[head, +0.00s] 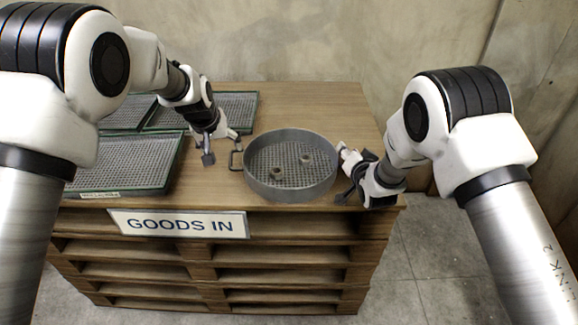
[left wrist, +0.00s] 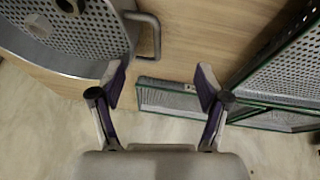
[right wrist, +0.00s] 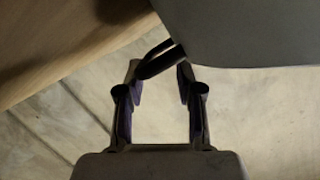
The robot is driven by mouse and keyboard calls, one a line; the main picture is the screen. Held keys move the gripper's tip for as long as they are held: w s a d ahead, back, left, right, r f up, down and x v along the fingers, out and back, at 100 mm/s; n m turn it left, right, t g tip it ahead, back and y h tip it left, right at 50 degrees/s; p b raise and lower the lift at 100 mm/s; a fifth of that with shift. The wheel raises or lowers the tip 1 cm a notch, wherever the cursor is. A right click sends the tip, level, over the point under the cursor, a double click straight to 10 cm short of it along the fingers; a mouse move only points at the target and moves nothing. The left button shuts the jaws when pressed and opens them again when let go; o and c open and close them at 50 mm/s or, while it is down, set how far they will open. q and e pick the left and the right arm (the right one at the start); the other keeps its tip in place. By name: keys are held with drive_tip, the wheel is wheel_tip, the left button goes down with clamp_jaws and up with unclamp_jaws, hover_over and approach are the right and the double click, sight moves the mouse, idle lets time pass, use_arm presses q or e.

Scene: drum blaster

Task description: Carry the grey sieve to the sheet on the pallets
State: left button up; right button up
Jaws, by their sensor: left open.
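The round grey sieve (head: 290,192) sits on the wooden sheet (head: 310,100) on top of the pallets (head: 205,270). A small brown ring (head: 276,174) and another small piece (head: 305,158) lie in it. My left gripper (head: 221,148) is open and empty beside the sieve's left handle (head: 236,159); this handle also shows in the left wrist view (left wrist: 153,35), outside the fingers. My right gripper (right wrist: 160,68) is at the sieve's right side. Its fingers are partly apart with the dark right handle (right wrist: 160,58) by their tips; whether they grip it is unclear.
Green-framed mesh screens (head: 130,165) lie on the left of the sheet, close to my left gripper. A "GOODS IN" sign (head: 180,223) hangs on the front edge. A concrete wall (head: 270,40) stands behind. The sheet behind the sieve is clear.

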drive_tip(key=v, duration=0.4)
drive_tip(key=f+v, duration=0.1)
drive_tip(key=v, duration=0.1)
drive_tip(key=shift+s+r, duration=0.15)
drive_tip(key=shift+s, duration=0.3)
drive_tip(key=shift+s+r, duration=0.3)
drive_tip(key=shift+r, duration=0.2)
drive_tip(key=shift+d, duration=0.1)
